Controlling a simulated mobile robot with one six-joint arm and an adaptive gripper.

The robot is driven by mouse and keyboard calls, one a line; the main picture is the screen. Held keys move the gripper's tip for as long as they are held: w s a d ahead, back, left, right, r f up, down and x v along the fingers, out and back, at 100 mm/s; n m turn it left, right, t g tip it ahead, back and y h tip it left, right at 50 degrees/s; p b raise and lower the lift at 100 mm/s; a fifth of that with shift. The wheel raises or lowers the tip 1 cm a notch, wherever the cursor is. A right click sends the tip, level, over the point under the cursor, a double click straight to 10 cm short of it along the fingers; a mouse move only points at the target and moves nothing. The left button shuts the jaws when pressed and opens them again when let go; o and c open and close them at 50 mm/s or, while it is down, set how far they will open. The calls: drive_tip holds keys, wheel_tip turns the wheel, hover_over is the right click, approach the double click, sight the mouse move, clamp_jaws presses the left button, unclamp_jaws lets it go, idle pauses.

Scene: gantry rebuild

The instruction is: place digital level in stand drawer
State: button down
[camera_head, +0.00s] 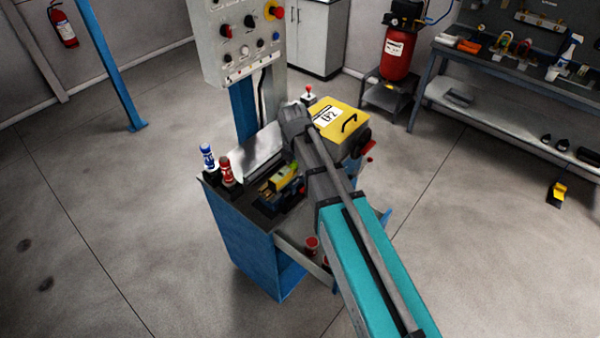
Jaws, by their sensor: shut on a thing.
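The blue stand (245,245) is at the centre of the view, with a dark top. My arm reaches in from the lower right and bends down over the stand. My gripper (291,187) is small and partly hidden by the arm. It appears shut on the digital level (284,177), a yellow and dark piece low over or on the stand's top; I cannot tell if it touches. The stand's drawer (292,253) appears pulled out on the near right side, its pale edge showing. My forearm hides part of it.
A yellow box (343,122) is behind the arm. Red round items (312,244) show by the drawer. A control panel (240,40) rises behind.

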drive_tip(key=shift+f, duration=0.1)
wheel_tip(320, 180, down, 13)
drive_tip(key=b, duration=1.2)
drive_tip(key=shift+b, duration=0.4)
